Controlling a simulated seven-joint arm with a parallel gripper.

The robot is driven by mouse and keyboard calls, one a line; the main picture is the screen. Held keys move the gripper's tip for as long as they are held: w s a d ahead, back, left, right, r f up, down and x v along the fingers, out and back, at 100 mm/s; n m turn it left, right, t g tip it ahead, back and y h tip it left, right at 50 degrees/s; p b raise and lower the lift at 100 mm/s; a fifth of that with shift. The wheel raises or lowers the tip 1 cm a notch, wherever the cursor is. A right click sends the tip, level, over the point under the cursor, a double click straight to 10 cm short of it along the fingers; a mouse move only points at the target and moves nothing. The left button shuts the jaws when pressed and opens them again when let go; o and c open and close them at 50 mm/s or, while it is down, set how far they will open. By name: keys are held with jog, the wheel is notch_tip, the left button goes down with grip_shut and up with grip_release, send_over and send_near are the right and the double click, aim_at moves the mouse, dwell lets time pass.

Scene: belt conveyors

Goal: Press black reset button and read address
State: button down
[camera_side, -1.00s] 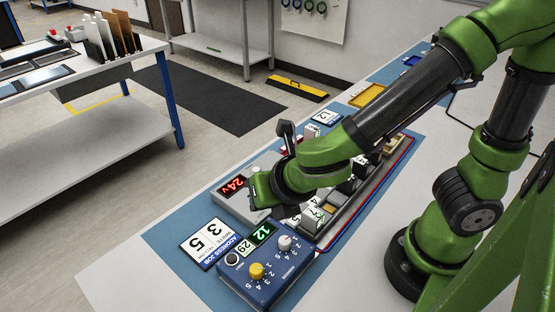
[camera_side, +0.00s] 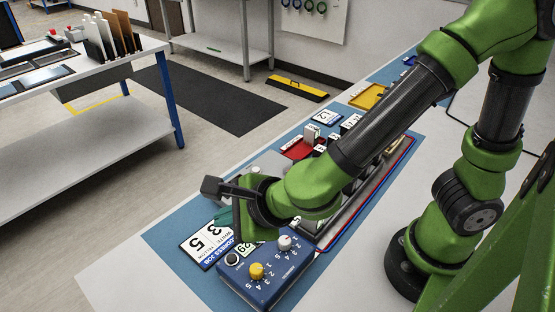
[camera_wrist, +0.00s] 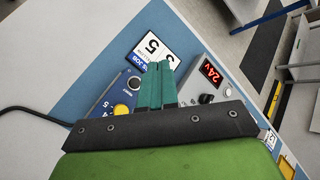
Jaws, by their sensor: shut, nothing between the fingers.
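The blue address box (camera_side: 270,280) sits at the near end of the mat, with a yellow knob (camera_side: 256,270) and a white knob (camera_side: 285,242) on top. Its black reset button (camera_side: 232,259) is at its left corner; it also shows in the wrist view (camera_wrist: 134,83), left of my fingers. My gripper (camera_side: 223,217) is shut and empty, its teal fingers (camera_wrist: 158,70) together above the area behind the box, apart from the button in the picture. A card reading 3 and 5 (camera_side: 203,243) lies beside the box.
A grey supply with a red 24V display (camera_wrist: 210,72) stands right of my fingers in the wrist view. A row of modules, a red tray (camera_side: 299,150) and a yellow tray (camera_side: 368,96) lie further back. The white table front (camera_side: 130,285) is clear.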

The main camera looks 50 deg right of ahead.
aim_at(235, 261)
jog(key=shift+f, duration=4.35)
jog(key=shift+f, duration=0.4)
jog(key=shift+f, duration=0.4)
jog(key=shift+r, duration=0.8)
jog(key=shift+r, duration=2.55)
